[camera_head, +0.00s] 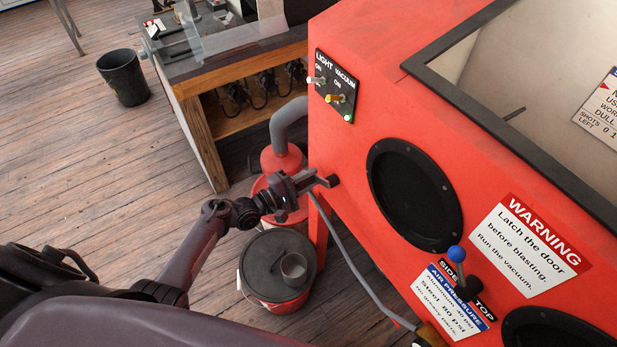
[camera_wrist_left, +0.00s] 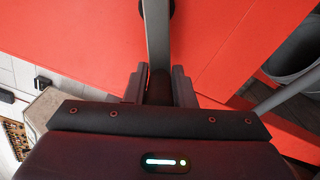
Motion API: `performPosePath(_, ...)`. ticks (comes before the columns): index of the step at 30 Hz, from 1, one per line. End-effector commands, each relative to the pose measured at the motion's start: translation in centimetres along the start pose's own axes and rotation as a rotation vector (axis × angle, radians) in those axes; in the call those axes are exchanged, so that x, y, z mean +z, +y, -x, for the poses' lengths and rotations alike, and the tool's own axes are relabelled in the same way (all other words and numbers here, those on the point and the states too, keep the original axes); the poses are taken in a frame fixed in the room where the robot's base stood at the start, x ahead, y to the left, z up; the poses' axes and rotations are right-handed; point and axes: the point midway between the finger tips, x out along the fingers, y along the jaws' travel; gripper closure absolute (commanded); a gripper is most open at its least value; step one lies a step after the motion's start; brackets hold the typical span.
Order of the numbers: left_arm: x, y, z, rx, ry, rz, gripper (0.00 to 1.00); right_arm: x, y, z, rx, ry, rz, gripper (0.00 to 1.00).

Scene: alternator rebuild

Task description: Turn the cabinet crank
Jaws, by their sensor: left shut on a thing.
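The red blasting cabinet (camera_head: 400,110) fills the right of the head view. Its crank (camera_wrist_left: 157,35) shows in the wrist view as a grey arm running up to a dark hub against the red panel. In the head view the crank's dark end (camera_head: 333,180) shows at the cabinet's left edge. My left gripper (camera_head: 306,183) is shut on the crank's dark handle (camera_wrist_left: 159,88), which sits between the two fingers (camera_wrist_left: 158,80) and is partly hidden by them. My right gripper is not in view.
A red bucket with a dark lid (camera_head: 262,262) and a cup (camera_head: 293,266) stand below my left arm. A grey hose (camera_head: 350,262) runs beside the cabinet. A workbench (camera_head: 240,65) and black bin (camera_head: 124,78) stand behind.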

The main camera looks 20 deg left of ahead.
Motion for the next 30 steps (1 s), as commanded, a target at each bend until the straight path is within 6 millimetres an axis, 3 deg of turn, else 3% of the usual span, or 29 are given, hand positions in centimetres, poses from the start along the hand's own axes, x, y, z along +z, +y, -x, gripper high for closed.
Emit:
performPosePath(8, -0.1, -0.2, 0.1, -0.001, 0.004, 0.000, 1.00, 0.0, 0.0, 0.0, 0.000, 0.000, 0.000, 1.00)
performPosePath(9, -0.1, -0.2, 0.1, -0.001, 0.004, -0.001, 0.76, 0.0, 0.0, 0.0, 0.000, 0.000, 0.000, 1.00)
performPosePath(14, -0.1, -0.1, 0.1, 0.000, 0.003, -0.001, 0.57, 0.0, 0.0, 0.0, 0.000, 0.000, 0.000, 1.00)
performPosePath(23, 0.0, -0.1, 0.3, 0.000, 0.002, -0.001, 0.57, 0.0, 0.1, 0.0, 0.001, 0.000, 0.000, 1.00)
performPosePath(30, -0.1, -0.3, 3.9, -0.003, 0.004, -0.002, 0.57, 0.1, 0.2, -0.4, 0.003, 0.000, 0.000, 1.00)
